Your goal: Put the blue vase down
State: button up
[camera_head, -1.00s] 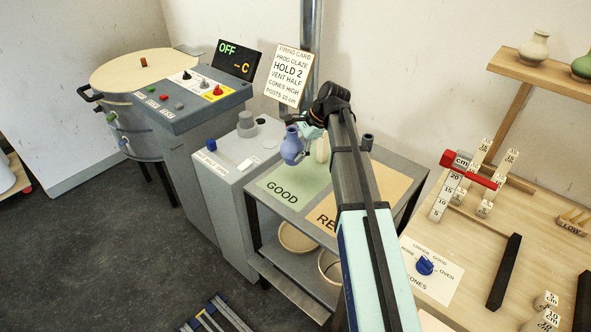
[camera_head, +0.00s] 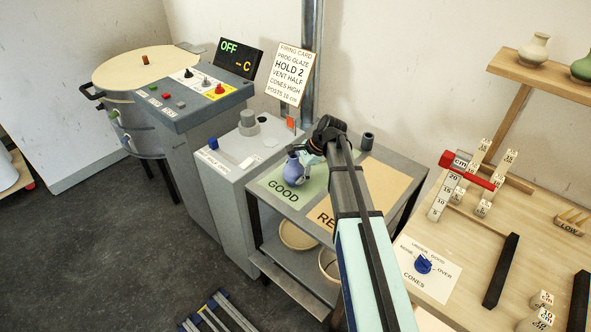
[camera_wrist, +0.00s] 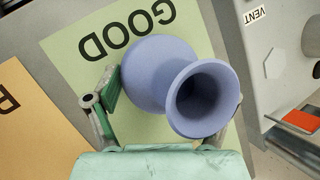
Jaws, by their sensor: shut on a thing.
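The blue vase (camera_head: 294,166) is upright or nearly so at the green GOOD mat (camera_head: 272,186) on the grey cart. In the wrist view the vase (camera_wrist: 158,72) shows its open mouth towards the camera, with the GOOD mat (camera_wrist: 75,62) behind it. My gripper (camera_head: 306,160) is shut on the vase, with a finger on each side of it in the wrist view (camera_wrist: 165,112). The arm hides part of the cart. Whether the vase's base touches the mat I cannot tell.
An orange mat (camera_head: 385,186) lies to the right of the green one. A dark cup (camera_head: 367,141) stands at the cart's back. The grey control box (camera_head: 240,150) is at the left, and the firing card (camera_head: 290,73) stands behind. Bowls (camera_head: 297,236) sit on the shelf below.

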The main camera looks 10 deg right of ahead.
jog(key=shift+f, duration=0.1)
jog(key=o, duration=1.4)
jog(key=shift+c, duration=0.2)
jog(key=b+v, duration=0.2)
jog(key=v, duration=1)
